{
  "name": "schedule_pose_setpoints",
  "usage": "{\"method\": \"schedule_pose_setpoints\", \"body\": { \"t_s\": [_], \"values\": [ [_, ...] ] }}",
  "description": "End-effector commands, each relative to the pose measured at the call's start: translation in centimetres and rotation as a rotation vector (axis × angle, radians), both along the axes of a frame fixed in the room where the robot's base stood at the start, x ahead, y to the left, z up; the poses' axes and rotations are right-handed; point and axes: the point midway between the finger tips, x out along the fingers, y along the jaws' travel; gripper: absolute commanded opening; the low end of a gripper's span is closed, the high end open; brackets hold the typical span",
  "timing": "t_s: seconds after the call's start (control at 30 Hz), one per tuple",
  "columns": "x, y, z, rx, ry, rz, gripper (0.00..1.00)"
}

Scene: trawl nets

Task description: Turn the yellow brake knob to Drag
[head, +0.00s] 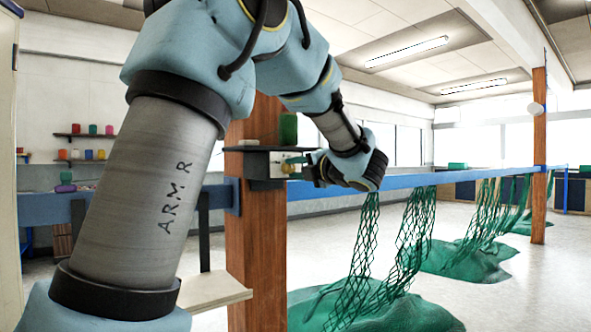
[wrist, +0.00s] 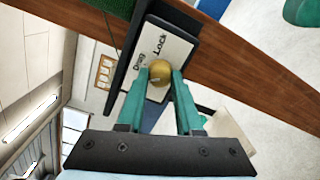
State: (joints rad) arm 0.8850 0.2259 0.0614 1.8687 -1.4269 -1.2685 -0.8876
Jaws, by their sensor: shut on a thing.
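The yellow brake knob (wrist: 159,71) is round and stands on a pale plate (wrist: 172,45) in the wrist view. The plate reads "Drag" to the knob's upper left and "Lock" above it. My gripper (wrist: 160,79) has its two green fingers on either side of the knob, shut on it. A small pale mark shows on the knob, but I cannot tell which label it points to.
The wooden post (head: 257,230) carries the box and a blue rail (head: 440,178). Green nets (head: 365,250) hang from the rail and pile on the floor. A green cylinder (head: 288,129) stands on top of the box. A pale board (head: 212,291) juts out at lower left.

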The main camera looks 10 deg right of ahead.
Motion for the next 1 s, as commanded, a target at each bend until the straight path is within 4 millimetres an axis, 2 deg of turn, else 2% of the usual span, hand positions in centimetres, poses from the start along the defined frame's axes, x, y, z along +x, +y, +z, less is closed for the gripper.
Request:
{"method": "schedule_pose_setpoints", "body": {
  "t_s": [0.5,1.0],
  "values": [
    [0.0,-0.12,0.06,0.355,0.17,-0.002,0.0],
    [-0.01,-0.11,-0.08,0.452,0.215,-0.001,0.0]
  ]
}}
